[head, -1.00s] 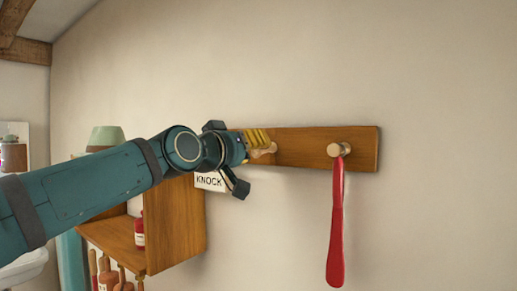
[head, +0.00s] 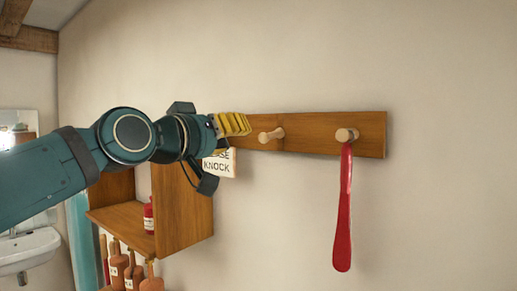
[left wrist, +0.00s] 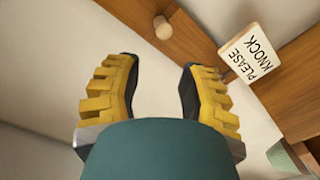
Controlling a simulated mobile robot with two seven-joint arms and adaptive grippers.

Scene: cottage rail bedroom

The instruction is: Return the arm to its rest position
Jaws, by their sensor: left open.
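My left gripper (head: 232,136) is in front of the left part of the wooden peg rail in the head view. In the left wrist view its two yellow-padded fingers (left wrist: 158,90) stand wide apart, with nothing between them but bare wall. My left arm (head: 60,170) reaches in from the left edge of the head view. My right gripper is not in view.
The peg rail (head: 310,131) has a bare peg (head: 271,135) and an end peg with a red strap-like item (head: 343,210). A "PLEASE KNOCK" sign (left wrist: 251,53) hangs by the gripper. A wooden shelf (head: 183,215) with bottles is below; a sink (head: 30,250) is at left.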

